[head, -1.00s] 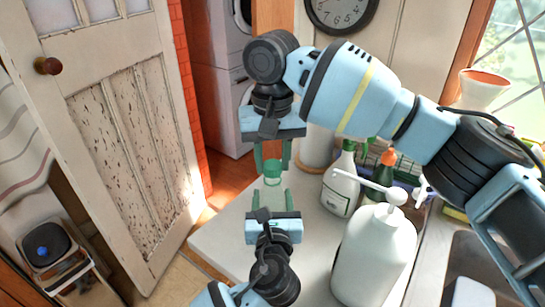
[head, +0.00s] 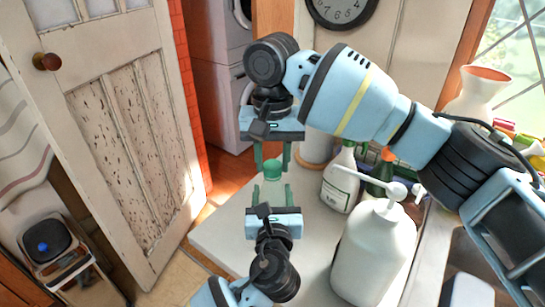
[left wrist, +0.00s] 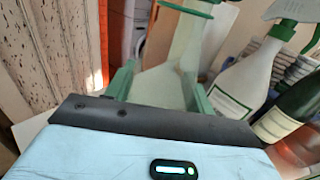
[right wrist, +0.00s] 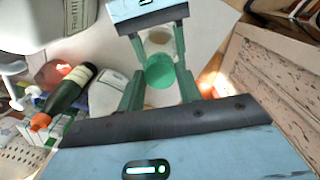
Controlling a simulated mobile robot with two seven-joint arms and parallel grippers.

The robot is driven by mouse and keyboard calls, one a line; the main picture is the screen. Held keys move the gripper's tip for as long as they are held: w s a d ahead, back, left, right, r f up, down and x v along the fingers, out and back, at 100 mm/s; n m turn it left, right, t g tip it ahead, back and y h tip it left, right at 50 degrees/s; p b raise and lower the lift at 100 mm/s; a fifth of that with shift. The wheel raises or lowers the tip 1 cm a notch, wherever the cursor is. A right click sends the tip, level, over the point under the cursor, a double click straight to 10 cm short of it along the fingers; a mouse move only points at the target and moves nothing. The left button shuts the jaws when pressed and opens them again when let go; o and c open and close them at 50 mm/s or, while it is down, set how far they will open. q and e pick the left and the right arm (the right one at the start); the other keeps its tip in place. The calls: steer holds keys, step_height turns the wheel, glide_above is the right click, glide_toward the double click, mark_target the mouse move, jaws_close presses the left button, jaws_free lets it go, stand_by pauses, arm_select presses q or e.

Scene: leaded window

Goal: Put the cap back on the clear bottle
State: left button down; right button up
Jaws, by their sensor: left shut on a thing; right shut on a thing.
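My right gripper (head: 272,160), pointing down, is shut on a green cap (head: 272,170). The cap also shows between its fingers in the right wrist view (right wrist: 160,72). My left gripper (head: 271,195) is below, pointing up, with its fingers shut on the clear bottle (left wrist: 178,75). The see-through bottle is hard to make out in the head view. In the left wrist view it stands between the green fingers, with a green ring at the top edge. The cap is right above the bottle, roughly in line. I cannot tell whether they touch.
A large white pump bottle (head: 373,255) stands close on the right of the counter (head: 225,240). Behind it are a white spray bottle (head: 340,185) and a dark green bottle (head: 379,178) with an orange top. A white vase (head: 478,95) stands by the window. The counter's left part is clear.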

steer(key=m, duration=0.4)
steer(key=shift+m, duration=0.3)
steer(key=o, duration=0.9)
steer(key=shift+o, duration=0.2)
steer(key=shift+r, duration=0.1)
steer(key=shift+r, duration=2.15)
steer(key=shift+c, duration=0.4)
